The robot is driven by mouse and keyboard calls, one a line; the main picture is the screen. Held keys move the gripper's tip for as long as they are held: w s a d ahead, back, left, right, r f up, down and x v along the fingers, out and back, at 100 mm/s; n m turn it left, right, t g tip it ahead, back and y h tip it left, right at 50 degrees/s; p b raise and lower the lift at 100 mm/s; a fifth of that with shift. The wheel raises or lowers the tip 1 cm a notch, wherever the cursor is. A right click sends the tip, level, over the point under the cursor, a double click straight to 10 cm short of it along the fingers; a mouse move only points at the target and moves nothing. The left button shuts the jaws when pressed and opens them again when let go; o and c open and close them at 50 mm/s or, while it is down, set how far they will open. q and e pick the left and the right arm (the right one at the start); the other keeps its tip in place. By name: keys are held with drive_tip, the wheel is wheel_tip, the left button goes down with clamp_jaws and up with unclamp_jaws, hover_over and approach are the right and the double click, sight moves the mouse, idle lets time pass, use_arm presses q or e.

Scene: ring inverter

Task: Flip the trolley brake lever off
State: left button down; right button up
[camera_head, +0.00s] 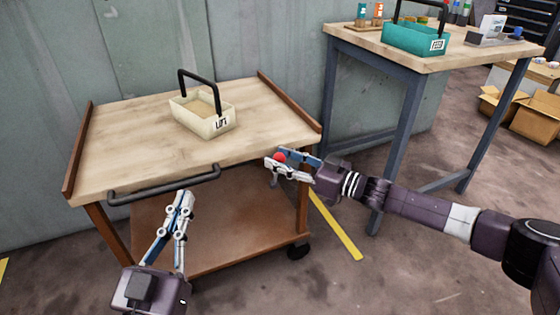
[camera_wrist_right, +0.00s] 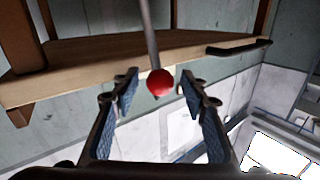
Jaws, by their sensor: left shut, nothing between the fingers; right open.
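The wooden trolley (camera_head: 120,162) stands before me with a black push handle (camera_head: 165,185) along its front edge. The brake lever has a red ball knob (camera_head: 280,157) near the trolley's right front corner. In the right wrist view, the red knob (camera_wrist_right: 160,83) sits at the end of a grey rod (camera_wrist_right: 149,35), between the open fingers of my right gripper (camera_wrist_right: 160,84), with a gap on both sides. My right gripper (camera_head: 284,166) is open at the knob in the head view. My left gripper (camera_head: 182,194) is shut and empty in front of the trolley handle.
A cream tote (camera_head: 185,118) with a black handle stands on the trolley top. A workbench (camera_head: 350,42) with a teal tote (camera_head: 400,40) is at the right. Cardboard boxes (camera_head: 538,120) lie on the far right floor. A yellow line (camera_head: 337,228) marks the floor.

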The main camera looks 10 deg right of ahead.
drive_tip(key=shift+w+a, duration=0.15)
drive_tip(key=shift+a, duration=0.05)
drive_tip(key=shift+c, duration=0.4)
clamp_jaws()
